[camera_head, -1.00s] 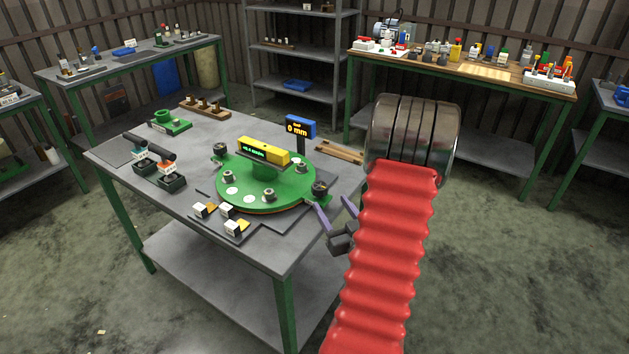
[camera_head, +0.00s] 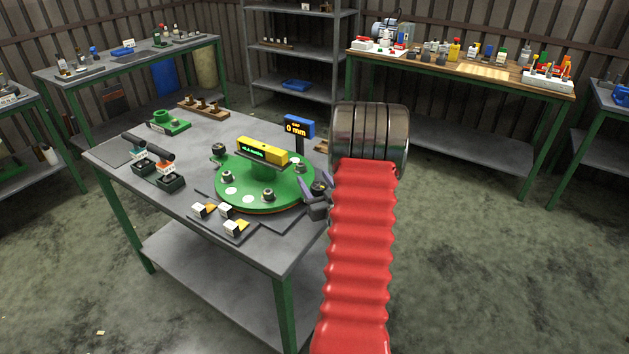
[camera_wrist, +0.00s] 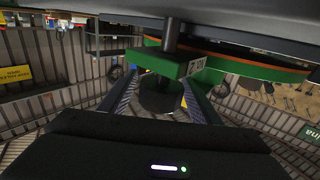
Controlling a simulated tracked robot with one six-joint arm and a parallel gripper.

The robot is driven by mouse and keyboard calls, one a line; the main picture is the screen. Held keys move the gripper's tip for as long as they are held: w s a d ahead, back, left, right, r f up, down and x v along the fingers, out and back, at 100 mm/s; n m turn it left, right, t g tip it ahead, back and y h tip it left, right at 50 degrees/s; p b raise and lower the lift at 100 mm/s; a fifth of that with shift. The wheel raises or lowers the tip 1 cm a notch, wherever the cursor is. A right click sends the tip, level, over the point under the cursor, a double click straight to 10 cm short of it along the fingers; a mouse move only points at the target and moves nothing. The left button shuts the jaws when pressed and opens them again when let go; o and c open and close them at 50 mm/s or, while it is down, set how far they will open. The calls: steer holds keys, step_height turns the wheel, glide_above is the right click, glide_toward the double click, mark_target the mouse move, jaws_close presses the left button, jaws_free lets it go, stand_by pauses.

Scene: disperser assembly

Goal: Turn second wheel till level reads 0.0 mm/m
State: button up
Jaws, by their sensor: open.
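The round green plate (camera_head: 250,195) sits on the table, carrying a yellow level (camera_head: 262,150) whose small green reading is too blurred to read. A dark hand wheel (camera_head: 318,187) stands at the plate's right edge, and another wheel (camera_head: 218,149) at its far left edge. My gripper (camera_head: 315,190) is at the right-hand wheel, partly behind my red arm. In the wrist view the dark wheel (camera_wrist: 160,97) hangs under a green block (camera_wrist: 172,61), between my open fingers (camera_wrist: 160,100). Whether the fingers touch it cannot be told.
A blue display (camera_head: 299,127) reading 0 mm stands behind the plate. Small white-and-yellow blocks (camera_head: 232,228) lie in front of the plate. Dark trays (camera_head: 170,181) and a green part (camera_head: 168,122) stand at the table's left. The floor right of the table is clear.

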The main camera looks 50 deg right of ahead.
steer(key=shift+w+d, duration=0.15)
steer(key=shift+w, duration=0.1)
steer(key=shift+c, duration=0.3)
steer(key=c, duration=1)
